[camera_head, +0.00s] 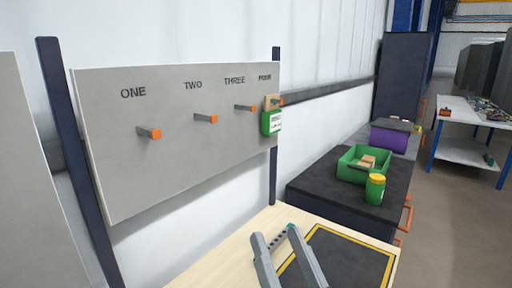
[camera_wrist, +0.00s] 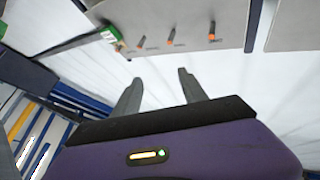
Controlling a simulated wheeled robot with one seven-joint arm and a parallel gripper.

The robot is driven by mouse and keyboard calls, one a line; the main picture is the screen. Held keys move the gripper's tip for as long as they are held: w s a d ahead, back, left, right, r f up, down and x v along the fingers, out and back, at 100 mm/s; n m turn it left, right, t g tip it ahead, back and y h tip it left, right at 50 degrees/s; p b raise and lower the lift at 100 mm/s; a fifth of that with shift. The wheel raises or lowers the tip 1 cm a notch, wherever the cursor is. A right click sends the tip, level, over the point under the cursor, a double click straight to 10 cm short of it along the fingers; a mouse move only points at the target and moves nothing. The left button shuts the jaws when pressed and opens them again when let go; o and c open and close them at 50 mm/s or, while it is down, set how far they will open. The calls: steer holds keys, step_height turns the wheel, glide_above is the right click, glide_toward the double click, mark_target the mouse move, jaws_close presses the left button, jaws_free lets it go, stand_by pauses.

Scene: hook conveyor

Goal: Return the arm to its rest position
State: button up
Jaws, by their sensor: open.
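My gripper (camera_wrist: 160,77) is in the wrist view, with its two grey fingers spread apart and nothing between them. The fingers point toward the white wall, and the picture there is upside down. A green tagged item (camera_head: 271,123) with a wooden piece hangs at the hook under FOUR on the grey board (camera_head: 190,160). It also shows at the upper left of the wrist view (camera_wrist: 110,36), well apart from my fingers. The hooks under ONE (camera_head: 150,133), TWO (camera_head: 206,119) and THREE (camera_head: 246,108) are bare.
A light wooden table (camera_head: 225,258) holds a dark yellow-edged mat (camera_head: 340,262). A dark cabinet (camera_head: 325,192) bears a green bin (camera_head: 348,170), a green yellow-lidded jar (camera_head: 375,190) and a purple box (camera_head: 390,139). Free floor lies at right.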

steer(key=s+d+f+m+g+h, duration=0.1)
steer(key=s+d+f+m+h, duration=0.3)
steer(key=s+d+f+h, duration=0.6)
steer(key=s+d+f+n+g+y, duration=0.1)
steer(key=s+d+f+g, duration=0.2)
steer(key=s+f, duration=0.4)
steer(key=s+d+f+n+g+y, duration=0.1)
steer(key=s+f, duration=0.6)
steer(key=s, duration=0.7)
steer(key=shift+d+f+n+g, duration=0.3)
steer(key=shift+d+n+g, duration=0.2)
steer(key=shift+d+g, duration=0.6)
